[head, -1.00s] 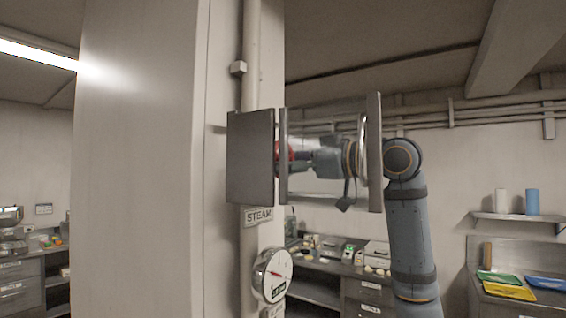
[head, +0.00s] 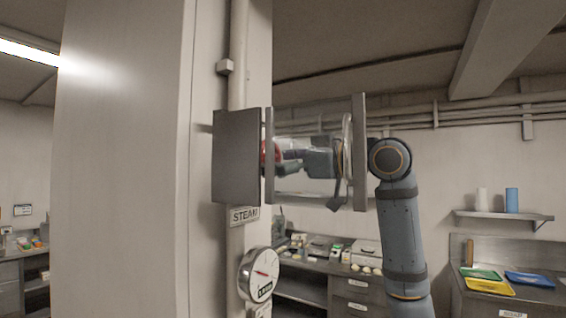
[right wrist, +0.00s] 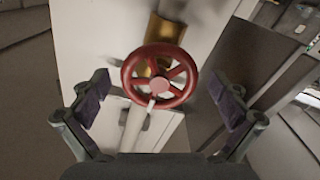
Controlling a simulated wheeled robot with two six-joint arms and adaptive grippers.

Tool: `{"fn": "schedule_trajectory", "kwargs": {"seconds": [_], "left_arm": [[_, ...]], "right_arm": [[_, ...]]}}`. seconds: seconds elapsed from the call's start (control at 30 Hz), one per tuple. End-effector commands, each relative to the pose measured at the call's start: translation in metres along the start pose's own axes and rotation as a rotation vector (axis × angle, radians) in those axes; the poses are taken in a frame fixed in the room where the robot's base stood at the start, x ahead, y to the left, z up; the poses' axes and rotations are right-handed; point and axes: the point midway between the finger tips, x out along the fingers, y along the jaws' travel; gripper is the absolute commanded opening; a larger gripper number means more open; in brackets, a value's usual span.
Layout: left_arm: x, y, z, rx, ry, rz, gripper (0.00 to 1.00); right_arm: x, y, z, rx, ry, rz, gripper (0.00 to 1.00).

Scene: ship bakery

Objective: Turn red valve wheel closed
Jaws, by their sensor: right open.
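The red valve wheel (right wrist: 159,84) faces the camera in the middle of the right wrist view, with spokes and a brass fitting (right wrist: 166,35) behind it. In the head view only a small red part of the wheel (head: 268,150) shows beside the grey steel box (head: 236,158). My right gripper (right wrist: 159,80) is open, with one dark-padded finger on each side of the wheel, and appears apart from its rim. In the head view the right gripper (head: 292,155) is partly hidden behind the box's open door (head: 360,152). My left gripper is not in view.
A pale column (head: 120,170) stands close at left. A pipe (head: 238,60) runs above the box; a STEAM label (head: 244,215) and round gauge (head: 259,274) are below. A counter (head: 318,266) and a wall shelf (head: 500,214) are farther back.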

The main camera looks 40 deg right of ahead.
Motion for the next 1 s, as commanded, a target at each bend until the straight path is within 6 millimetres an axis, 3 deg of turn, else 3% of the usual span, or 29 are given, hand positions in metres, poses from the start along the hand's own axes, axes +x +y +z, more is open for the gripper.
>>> {"fn": "schedule_trajectory", "kwargs": {"seconds": [0.2,0.4,1.0], "left_arm": [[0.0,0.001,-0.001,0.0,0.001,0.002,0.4],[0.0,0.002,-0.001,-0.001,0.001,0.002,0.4],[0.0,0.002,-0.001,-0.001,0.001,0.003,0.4]], "right_arm": [[-0.04,0.001,0.001,-0.002,-0.007,0.007,0.99],[-0.06,0.001,0.001,-0.001,-0.005,0.003,0.99],[-0.065,-0.001,0.0,0.001,-0.002,-0.001,0.99]]}}
